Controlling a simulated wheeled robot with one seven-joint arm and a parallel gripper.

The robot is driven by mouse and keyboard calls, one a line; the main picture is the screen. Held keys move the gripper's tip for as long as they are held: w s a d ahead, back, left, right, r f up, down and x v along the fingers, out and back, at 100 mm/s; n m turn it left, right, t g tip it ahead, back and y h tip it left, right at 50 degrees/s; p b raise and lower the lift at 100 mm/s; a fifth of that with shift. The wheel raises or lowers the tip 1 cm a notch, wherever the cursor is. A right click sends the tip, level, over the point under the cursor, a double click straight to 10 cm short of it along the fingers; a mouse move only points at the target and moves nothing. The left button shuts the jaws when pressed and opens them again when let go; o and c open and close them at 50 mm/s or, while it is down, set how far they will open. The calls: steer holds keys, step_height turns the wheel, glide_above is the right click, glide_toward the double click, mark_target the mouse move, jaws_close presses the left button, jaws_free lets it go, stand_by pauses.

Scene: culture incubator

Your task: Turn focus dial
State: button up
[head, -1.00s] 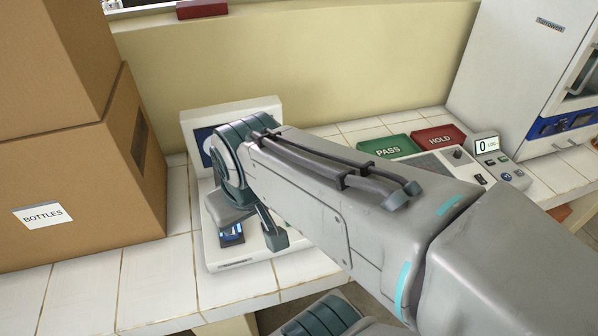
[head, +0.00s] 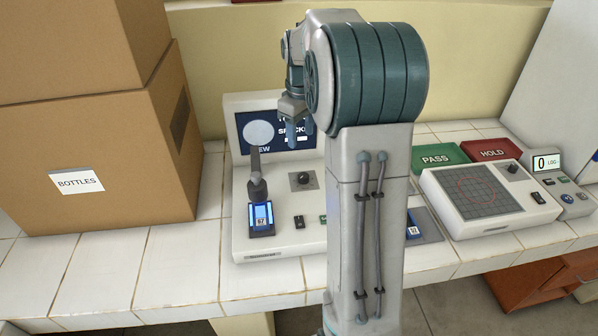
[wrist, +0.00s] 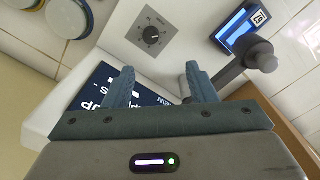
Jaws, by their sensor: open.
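A black round dial (head: 304,178) sits on a grey square plate on the white viewer device (head: 241,240). In the wrist view the same dial (wrist: 151,35) shows with marks around it, ahead of my fingers. No label naming it can be read. My gripper (head: 300,126) is in front of the device's dark screen (head: 248,146), above and behind the dial. In the wrist view my gripper (wrist: 158,80) has its two fingers apart, with nothing between them and a gap to the dial.
A lens arm (head: 257,178) and a blue-lit vial slot (head: 261,215) stand left of the dial. Brown boxes (head: 120,150) stand further left. Green PASS (head: 437,157) and red HOLD (head: 491,151) trays and a grid-topped device (head: 463,205) with its own knob lie right.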

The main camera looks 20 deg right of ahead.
mark_target(304, 175)
steer(key=f, duration=0.5)
steer(key=w+d+f, duration=0.1)
steer(key=f, duration=0.4)
steer(key=f+p, duration=0.1)
steer(key=f, duration=0.4)
steer(key=shift+w+d+f, duration=0.25)
steer(key=shift+d+f, duration=0.05)
steer(key=shift+d, duration=0.05)
steer(key=shift+c, duration=0.2)
steer(key=c, duration=0.9)
